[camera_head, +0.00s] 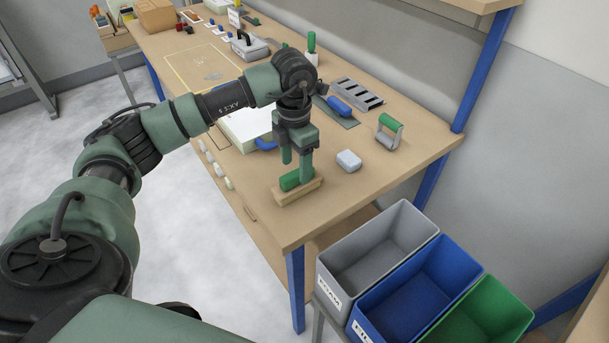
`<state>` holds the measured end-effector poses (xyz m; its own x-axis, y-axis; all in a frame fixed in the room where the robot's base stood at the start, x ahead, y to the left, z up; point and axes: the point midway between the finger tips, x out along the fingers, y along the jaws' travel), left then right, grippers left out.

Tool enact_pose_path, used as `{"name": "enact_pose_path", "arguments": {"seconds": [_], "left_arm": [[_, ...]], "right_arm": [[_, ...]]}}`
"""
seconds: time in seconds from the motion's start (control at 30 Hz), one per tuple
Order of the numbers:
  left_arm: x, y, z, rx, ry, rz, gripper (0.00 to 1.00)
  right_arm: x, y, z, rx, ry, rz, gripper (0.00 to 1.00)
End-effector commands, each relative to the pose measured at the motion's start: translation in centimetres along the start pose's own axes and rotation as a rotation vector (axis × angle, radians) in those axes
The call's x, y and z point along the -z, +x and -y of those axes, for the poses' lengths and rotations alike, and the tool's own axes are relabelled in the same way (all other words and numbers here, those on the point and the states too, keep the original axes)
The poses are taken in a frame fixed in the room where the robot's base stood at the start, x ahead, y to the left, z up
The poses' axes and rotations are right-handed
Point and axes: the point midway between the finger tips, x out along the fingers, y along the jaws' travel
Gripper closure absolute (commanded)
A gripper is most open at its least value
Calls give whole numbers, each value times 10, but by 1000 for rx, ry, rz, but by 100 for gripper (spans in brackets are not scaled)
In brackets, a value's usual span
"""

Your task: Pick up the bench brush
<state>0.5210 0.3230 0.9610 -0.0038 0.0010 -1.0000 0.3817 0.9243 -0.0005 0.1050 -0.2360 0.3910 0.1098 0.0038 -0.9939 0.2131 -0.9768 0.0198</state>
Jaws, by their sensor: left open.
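A wooden block with a green grip on top, which looks like the bench brush (289,182), lies near the front right corner of the workbench (345,192). My left gripper (296,169) points down right over it, with its two fingers apart. The right-hand finger overlaps the green grip in the picture. I cannot tell whether it touches the grip. The underside of the brush is hidden. My right gripper is not in view.
A pale small box (348,161) and a green-handled grey tool (390,130) stand to the right. A blue-handled tool (340,106) lies behind, by a slotted grey rack (357,94). Grey (408,222), blue (452,257) and green (505,302) bins stand beyond the bench's right end.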

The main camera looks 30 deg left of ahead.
Motion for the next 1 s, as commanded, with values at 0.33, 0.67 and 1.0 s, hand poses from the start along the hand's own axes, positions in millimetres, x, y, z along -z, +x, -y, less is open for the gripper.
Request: {"name": "enact_pose_path", "arguments": {"seconds": [0.33,0.67,1.0], "left_arm": [[-8,41,-3,4,-1,-4,41],[-10,72,-5,1,1,0,41],[-10,71,-5,1,1,1,94]], "right_arm": [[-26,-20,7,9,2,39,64],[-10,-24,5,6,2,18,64],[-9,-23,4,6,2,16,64]]}}
